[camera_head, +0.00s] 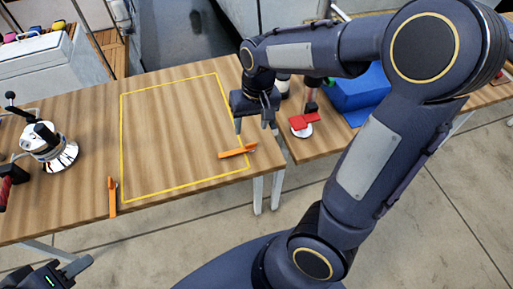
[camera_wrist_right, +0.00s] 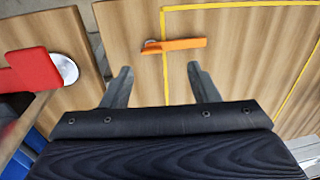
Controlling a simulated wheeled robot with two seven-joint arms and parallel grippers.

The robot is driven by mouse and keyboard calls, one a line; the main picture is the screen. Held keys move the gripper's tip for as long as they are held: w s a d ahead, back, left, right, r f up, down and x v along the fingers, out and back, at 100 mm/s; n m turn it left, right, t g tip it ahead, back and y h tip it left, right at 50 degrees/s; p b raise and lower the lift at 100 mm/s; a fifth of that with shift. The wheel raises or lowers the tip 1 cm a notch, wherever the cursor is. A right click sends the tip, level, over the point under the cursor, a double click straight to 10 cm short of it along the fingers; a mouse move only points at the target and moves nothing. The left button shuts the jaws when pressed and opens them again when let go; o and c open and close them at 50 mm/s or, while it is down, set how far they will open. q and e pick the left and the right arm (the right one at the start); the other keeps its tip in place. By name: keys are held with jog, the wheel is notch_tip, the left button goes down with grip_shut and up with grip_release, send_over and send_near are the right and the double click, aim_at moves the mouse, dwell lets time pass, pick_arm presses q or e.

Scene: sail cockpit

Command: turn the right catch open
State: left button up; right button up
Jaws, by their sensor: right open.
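The right catch (camera_head: 237,152) is an orange lever at the near right corner of a yellow-outlined panel (camera_head: 170,130). It lies across the yellow line, its longer part over the panel. In the right wrist view the catch (camera_wrist_right: 176,44) has its round pivot at the left end, outside the line. My right gripper (camera_head: 256,123) is open and empty, above and just beyond the catch. Its fingertips (camera_wrist_right: 159,70) are apart from the catch in the wrist view. A second orange catch (camera_head: 112,197) lies along the panel's left edge. My left gripper (camera_head: 62,273) is partly cut off at lower left.
A silver winch (camera_head: 45,145) stands on the left of the table. Right of the panel, across a gap, are a red-handled item on a round metal base (camera_head: 303,123) and a blue box (camera_head: 358,92). The panel's top is clear.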

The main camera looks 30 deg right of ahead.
aim_at(238, 149)
jog(key=shift+w+d+f+g+h, duration=0.1)
jog(key=shift+w+f+g+h, duration=0.05)
jog(key=shift+w+f+h, duration=0.3)
jog(key=shift+w+d+f+g+h, duration=0.15)
jog(key=shift+w+f, duration=0.1)
jog(key=shift+f, duration=0.3)
notch_tip(238, 149, down, 8)
jog(key=shift+r+b, duration=0.25)
jog(key=shift+b, duration=0.15)
grip_shut()
